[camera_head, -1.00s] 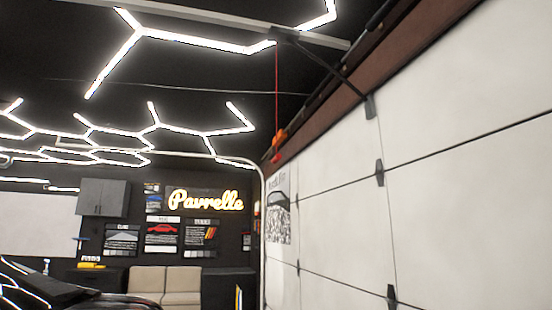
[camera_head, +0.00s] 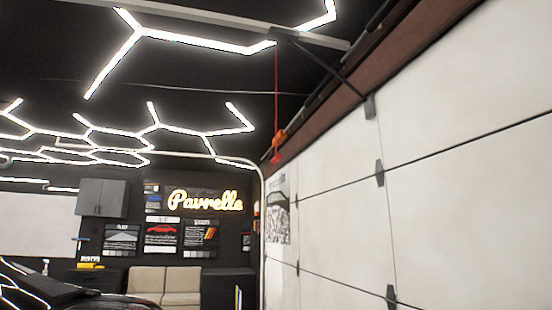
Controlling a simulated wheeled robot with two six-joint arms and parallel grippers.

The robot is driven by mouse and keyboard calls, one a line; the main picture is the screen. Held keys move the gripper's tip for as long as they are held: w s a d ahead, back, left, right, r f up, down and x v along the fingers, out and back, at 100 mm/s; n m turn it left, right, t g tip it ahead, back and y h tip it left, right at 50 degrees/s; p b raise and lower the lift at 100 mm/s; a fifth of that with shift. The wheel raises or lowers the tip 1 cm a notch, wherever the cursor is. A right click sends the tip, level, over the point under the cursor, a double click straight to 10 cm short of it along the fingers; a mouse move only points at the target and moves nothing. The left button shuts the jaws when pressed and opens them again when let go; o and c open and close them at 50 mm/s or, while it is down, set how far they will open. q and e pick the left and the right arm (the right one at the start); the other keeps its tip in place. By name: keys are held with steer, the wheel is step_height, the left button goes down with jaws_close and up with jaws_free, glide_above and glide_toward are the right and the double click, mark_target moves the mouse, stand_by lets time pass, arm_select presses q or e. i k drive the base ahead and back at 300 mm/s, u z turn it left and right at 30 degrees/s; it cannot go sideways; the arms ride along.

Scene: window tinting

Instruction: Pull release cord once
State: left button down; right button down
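The red release cord (camera_head: 277,90) hangs straight down from the opener rail (camera_head: 240,22) near the top of the garage door. A red-orange handle (camera_head: 278,142) is at its lower end, in front of the upper edge of the door. The white sectional garage door (camera_head: 460,190) fills the right side and is down. A dark arm (camera_head: 335,70) links the rail to the door's top. Neither of my grippers shows in the head view.
A dark car (camera_head: 75,292) shows at the lower left. A beige sofa (camera_head: 165,283), a grey wall cabinet (camera_head: 103,197) and a glowing sign (camera_head: 206,200) are at the back. Hexagonal lights (camera_head: 190,42) cover the ceiling. The space around the cord handle looks clear.

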mark_target(278, 157)
steer(key=u, duration=0.5)
steer(key=i, duration=0.95)
steer(key=u, duration=0.4)
steer(key=i, duration=0.9)
steer(key=z, duration=0.65)
steer(key=i, duration=0.7)
steer(key=z, duration=0.4)
